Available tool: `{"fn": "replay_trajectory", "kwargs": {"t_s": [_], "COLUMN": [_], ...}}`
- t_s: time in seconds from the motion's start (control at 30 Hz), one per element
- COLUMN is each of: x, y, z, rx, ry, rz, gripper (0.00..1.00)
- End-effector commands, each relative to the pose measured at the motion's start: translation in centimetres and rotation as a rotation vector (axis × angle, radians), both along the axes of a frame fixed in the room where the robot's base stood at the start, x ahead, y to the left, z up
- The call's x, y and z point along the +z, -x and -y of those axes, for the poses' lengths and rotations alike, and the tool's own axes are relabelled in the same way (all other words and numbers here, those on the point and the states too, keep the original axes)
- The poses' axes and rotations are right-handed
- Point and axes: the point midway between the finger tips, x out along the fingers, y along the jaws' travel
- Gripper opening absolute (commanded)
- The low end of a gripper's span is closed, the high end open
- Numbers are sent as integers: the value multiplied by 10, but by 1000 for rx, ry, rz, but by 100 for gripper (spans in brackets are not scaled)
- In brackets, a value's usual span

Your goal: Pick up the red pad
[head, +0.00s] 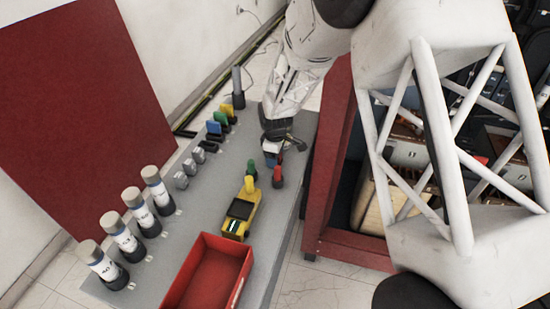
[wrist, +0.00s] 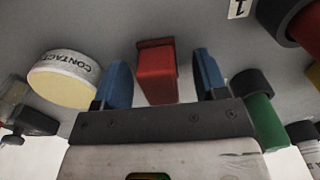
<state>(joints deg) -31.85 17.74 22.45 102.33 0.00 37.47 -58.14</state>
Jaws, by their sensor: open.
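In the wrist view, the red pad (wrist: 157,74) is a small upright red block on the grey surface. It stands between the two blue fingers of my gripper (wrist: 163,70). There are visible gaps on both sides, and the left gap looks a little smaller than the right. The jaws are open and not closed on the pad. In the head view, my gripper (head: 272,160) is low over the far right part of the grey table (head: 204,198). It hides most of the pad there.
A round "CONTACT" tin (wrist: 62,80) lies left of the fingers, and a green cylinder (wrist: 263,122) stands close at right. A red cylinder (head: 277,175), yellow device (head: 240,213) and empty red bin (head: 205,274) are nearer. Several labelled cylinders line the left edge.

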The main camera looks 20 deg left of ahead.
Motion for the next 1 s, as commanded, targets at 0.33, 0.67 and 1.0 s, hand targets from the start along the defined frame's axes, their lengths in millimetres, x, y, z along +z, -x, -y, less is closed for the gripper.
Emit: {"fn": "replay_trajectory", "kwargs": {"t_s": [0.33, 0.67, 1.0], "x": [0, 0, 4], "y": [0, 0, 0], "z": [0, 0, 0], "rx": [0, 0, 0], "ry": [0, 0, 0], "rz": [0, 0, 1], "gripper": [60, 12, 12]}}
